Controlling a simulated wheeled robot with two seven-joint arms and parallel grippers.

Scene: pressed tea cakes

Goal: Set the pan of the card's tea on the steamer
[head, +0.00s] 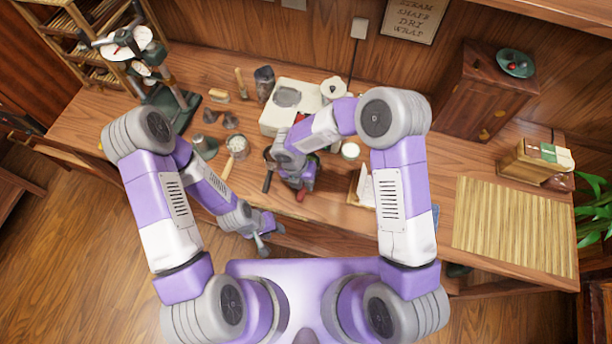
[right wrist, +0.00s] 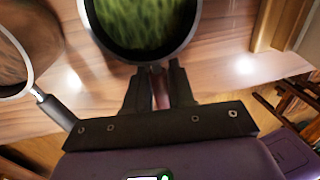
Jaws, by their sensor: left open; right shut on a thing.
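My right gripper (right wrist: 160,88) is shut on the reddish handle of a pan of green leaves (right wrist: 145,22). In the head view my right arm hides most of this pan; its red handle end (head: 300,195) shows below the gripper (head: 302,178). A second pan, with brown contents (right wrist: 18,62) and a dark handle, lies to its left. A cream box with a dark round top (head: 287,97), apparently the steamer, stands behind the pans. A white card (head: 367,190) stands at the right; its writing is unreadable. My left gripper (head: 264,244) is open and empty at the table's front edge.
A metal press (head: 170,95) is at the back left. A bamboo mat (head: 513,228) lies at the right, with a small wooden box (head: 535,163) behind it and a cabinet (head: 483,95) further back.

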